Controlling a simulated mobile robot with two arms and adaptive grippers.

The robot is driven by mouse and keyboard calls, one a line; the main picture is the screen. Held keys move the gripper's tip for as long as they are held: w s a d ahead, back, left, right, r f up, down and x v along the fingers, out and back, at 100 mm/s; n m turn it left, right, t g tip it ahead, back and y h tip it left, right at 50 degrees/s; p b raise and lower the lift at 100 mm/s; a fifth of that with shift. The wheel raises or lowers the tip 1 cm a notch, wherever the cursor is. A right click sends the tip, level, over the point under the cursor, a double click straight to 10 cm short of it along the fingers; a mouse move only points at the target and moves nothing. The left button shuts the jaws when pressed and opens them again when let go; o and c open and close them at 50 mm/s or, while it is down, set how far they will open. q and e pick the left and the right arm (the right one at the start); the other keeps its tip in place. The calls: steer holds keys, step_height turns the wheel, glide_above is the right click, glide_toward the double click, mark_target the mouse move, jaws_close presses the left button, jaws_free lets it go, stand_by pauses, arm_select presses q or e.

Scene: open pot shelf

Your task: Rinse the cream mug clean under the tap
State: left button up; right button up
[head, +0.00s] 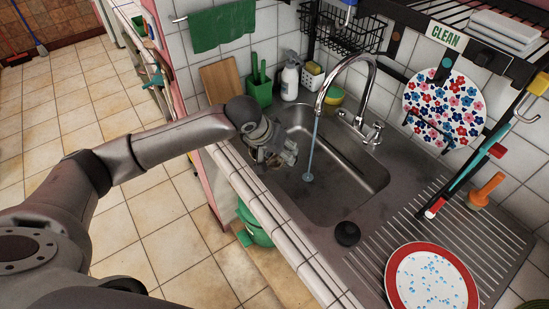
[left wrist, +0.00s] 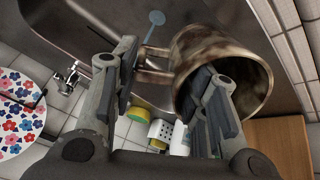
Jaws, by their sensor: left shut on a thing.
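The cream mug (left wrist: 218,50) is in the left wrist view, tipped with its open mouth towards the camera. Brown stains cover its wall. My left gripper (left wrist: 168,82) is shut on the mug; one finger is at its mouth and the other on the handle side. In the head view my left gripper (head: 284,154) is over the left side of the sink (head: 345,195) and mostly hides the mug. The chrome tap (head: 371,75) runs a thin water stream (head: 313,143) into the basin, right of the gripper and apart from it. My right gripper is out of view.
A tiled ledge (head: 254,204) edges the sink. A green utensil holder (head: 260,91), a white bottle (head: 290,79) and a yellow-green sponge (head: 334,97) stand behind. A black round object (head: 347,233) and a red-rimmed plate (head: 391,281) are at the right front.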

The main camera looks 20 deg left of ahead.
arm_select(q)
steer(key=w+d+f+b, duration=0.2)
steer(key=w+d+b, duration=0.2)
steer(key=w, duration=0.6)
steer(key=shift+d+b, duration=0.4)
steer(key=shift+s, duration=0.1)
stand_by(0.4)
steer(key=shift+s+d+p, duration=0.25)
steer(key=shift+d+p, duration=0.25)
steer(key=shift+p, duration=0.25)
steer(key=shift+w+a, duration=0.1)
steer(key=shift+a, duration=0.05)
steer(key=shift+w+a+p, duration=0.2)
steer(key=shift+a+p, duration=0.2)
steer(key=shift+p, duration=0.05)
